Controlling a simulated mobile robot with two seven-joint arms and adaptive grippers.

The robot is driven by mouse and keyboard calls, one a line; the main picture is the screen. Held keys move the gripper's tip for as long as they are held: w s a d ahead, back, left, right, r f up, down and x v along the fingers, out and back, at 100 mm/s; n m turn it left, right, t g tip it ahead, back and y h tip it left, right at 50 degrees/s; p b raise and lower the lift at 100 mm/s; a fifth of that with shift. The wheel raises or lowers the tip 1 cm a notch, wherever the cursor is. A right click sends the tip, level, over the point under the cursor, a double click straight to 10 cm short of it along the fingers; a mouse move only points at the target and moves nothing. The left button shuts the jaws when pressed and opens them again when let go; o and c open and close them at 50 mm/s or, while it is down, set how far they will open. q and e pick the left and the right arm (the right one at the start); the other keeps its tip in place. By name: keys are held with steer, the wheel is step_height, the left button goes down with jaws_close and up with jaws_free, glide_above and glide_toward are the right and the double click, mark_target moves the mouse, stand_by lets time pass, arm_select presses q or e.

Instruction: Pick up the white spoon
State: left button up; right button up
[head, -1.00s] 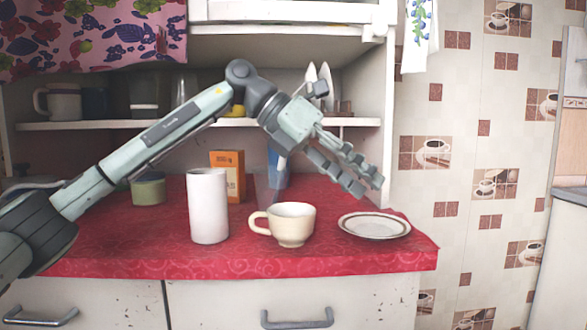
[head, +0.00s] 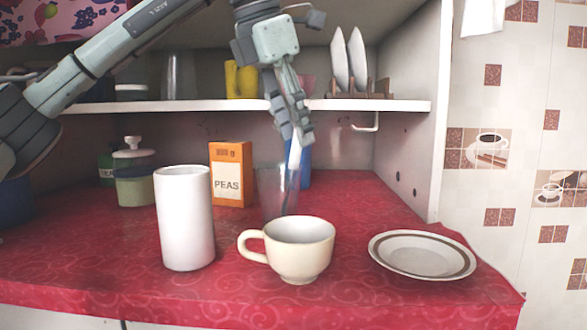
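The white spoon (head: 294,157) shows as a thin pale strip just below my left gripper's fingertips. It appears to stand in a clear glass (head: 276,194), and most of it is hidden by the fingers and the glass. My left gripper (head: 295,138) points down above the glass, with its fingers at the upper part of the spoon. The fingers look close together, but I cannot tell whether they touch the spoon or grip it. My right gripper is not in view.
A cream cup (head: 300,245) stands in front of the glass. A white cylinder (head: 186,220), a PEAS box (head: 231,175) and a green jar (head: 136,187) are to the left. A plate (head: 422,253) lies right. A shelf (head: 210,105) runs behind my gripper.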

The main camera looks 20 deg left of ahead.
arm_select(q)
steer(key=x, duration=0.2)
steer(key=d+x, duration=0.1)
steer(key=x, duration=0.1)
steer(key=shift+w+f, duration=0.15)
steer(key=shift+f, duration=0.15)
jaws_close()
